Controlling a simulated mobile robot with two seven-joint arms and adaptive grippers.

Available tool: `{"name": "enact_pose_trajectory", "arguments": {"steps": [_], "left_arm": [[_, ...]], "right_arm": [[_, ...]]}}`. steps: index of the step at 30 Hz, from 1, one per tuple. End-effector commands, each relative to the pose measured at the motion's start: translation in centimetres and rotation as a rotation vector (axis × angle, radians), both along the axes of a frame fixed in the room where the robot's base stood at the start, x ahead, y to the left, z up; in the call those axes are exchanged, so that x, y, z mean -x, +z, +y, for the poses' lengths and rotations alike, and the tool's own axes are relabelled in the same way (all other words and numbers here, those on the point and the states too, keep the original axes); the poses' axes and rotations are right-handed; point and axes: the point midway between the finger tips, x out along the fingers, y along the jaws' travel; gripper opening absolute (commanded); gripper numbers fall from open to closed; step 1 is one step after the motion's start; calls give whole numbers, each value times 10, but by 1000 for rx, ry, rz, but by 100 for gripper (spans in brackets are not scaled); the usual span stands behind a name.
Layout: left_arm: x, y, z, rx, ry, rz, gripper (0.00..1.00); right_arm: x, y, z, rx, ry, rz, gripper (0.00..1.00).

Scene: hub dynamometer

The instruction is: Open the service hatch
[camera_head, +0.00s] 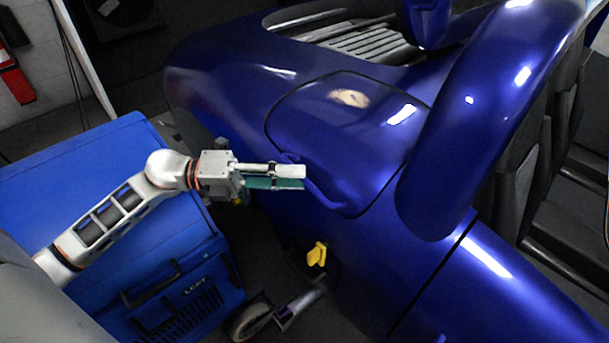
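The service hatch (345,125) is a rounded panel outlined by a dark seam in the blue car body. It lies flush with the body and looks closed. A blue handle (325,193) runs along its lower left edge. My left gripper (300,178) reaches in from the left, with its fingertips at the upper end of the handle. Its two fingers look apart, with a teal pad showing on the lower one. I cannot tell whether they touch the handle. My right gripper is not in view.
A blue cabinet (70,165) stands under my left arm. A yellow piece (317,254) and a caster wheel (250,322) are below the car's side. A thick blue curved fender (490,110) rises right of the hatch. A red extinguisher (17,78) hangs at far left.

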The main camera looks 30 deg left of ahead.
Motion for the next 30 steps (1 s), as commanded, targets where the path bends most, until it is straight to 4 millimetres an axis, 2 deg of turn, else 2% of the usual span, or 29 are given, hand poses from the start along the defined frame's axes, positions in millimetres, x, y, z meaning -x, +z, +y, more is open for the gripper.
{"name": "enact_pose_trajectory", "arguments": {"steps": [6, 16, 19, 26, 30], "left_arm": [[-10, 0, -19, 1, 1, -1, 26], [-11, -1, -23, 1, 1, 2, 26], [-11, -1, -22, 1, 1, 2, 0], [-11, 0, -22, 0, 1, 2, 0], [-11, 7, -22, -3, 1, 6, 0]], "right_arm": [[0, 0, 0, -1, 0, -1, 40], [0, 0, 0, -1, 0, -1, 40], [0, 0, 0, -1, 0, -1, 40], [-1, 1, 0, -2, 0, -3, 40], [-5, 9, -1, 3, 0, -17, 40]]}}
